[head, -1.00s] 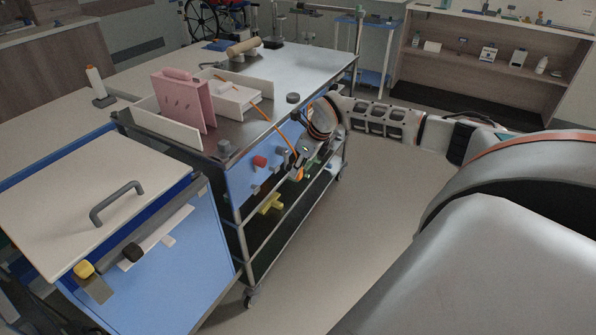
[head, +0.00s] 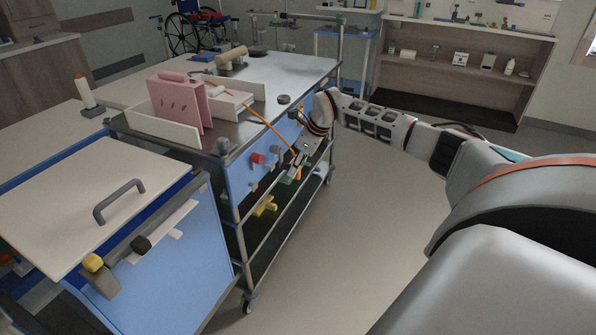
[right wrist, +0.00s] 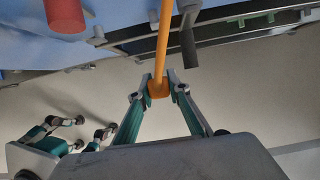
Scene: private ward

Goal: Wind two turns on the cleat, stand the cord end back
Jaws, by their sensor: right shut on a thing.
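My right gripper (head: 297,174) is beside the blue side panel of the metal cart. In the right wrist view its fingers (right wrist: 157,86) are shut on the end of an orange cord (right wrist: 161,50). In the head view the cord (head: 265,120) runs taut from a white box on the cart top, over the edge, down to the gripper. Grey pegs (head: 274,160) stick out of the panel near a red knob (head: 257,158). A dark grey peg (right wrist: 188,42) is close to the right of the cord. I cannot tell which fitting is the cleat. My left gripper is not in view.
A pink folder-like piece (head: 178,103) stands in a white tray (head: 160,126) on the cart. A yellow fitting (head: 265,206) is lower on the cart. A blue cabinet with a grey handle (head: 118,200) stands at left. The floor (head: 345,230) right of the cart is clear.

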